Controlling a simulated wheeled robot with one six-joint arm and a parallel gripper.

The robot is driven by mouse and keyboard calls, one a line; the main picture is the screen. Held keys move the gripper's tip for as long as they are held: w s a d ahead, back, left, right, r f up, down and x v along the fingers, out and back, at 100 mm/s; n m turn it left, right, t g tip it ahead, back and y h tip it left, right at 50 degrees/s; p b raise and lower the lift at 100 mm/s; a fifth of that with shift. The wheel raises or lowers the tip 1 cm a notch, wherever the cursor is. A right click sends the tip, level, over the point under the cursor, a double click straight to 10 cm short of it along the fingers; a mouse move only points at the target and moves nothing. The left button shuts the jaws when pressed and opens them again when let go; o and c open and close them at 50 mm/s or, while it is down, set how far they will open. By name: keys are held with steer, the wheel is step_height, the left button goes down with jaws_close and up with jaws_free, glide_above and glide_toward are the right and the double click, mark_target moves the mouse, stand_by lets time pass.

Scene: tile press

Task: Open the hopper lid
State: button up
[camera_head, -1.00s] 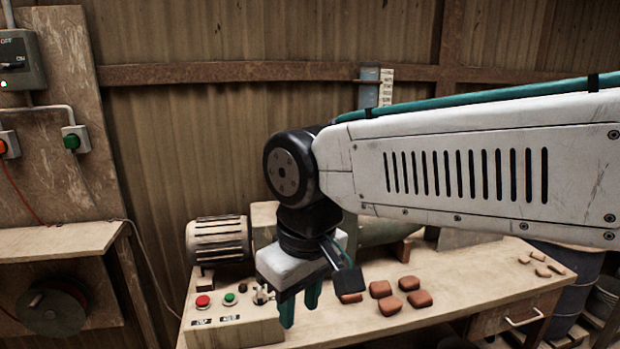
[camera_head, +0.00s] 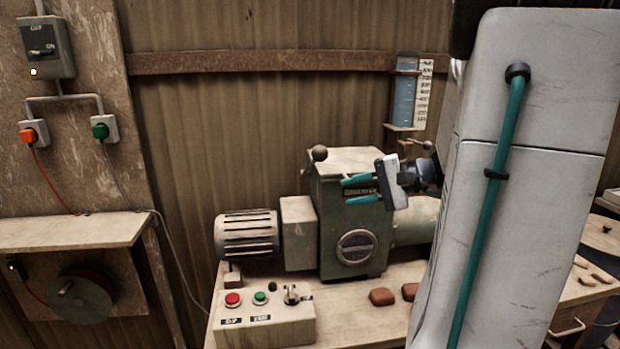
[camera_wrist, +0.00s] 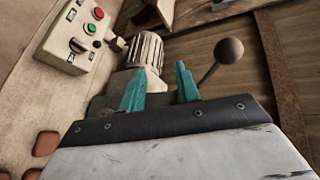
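The hopper is the green machine housing (camera_head: 335,240) on the bench. Its pale lid (camera_head: 362,160) lies flat across the top and looks closed. A round brown knob (camera_head: 320,153) stands at the lid's left edge. In the wrist view the knob (camera_wrist: 230,50) sits on a thin rod, to the right of both fingers. My gripper (camera_head: 344,190) points left in front of the hopper's upper front face, below and right of the knob. Its teal fingers are apart with nothing between them, and it also shows in the wrist view (camera_wrist: 160,70).
A ribbed motor (camera_head: 247,235) stands left of the hopper. A control box (camera_head: 264,322) with red and green buttons is at the bench front. Reddish tiles (camera_head: 382,297) lie on the bench. A water gauge (camera_head: 405,95) hangs on the wall behind. Space above the lid is clear.

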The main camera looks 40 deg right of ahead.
steer(key=s+d+m+t+h, duration=0.3)
steer(key=d+m+t+h, duration=0.1)
steer(key=d, duration=0.8)
steer(key=x, duration=0.7)
steer(key=shift+w+a+f, duration=0.1)
steer(key=shift+a+f, duration=0.05)
steer(key=shift+a, duration=0.05)
jaws_close()
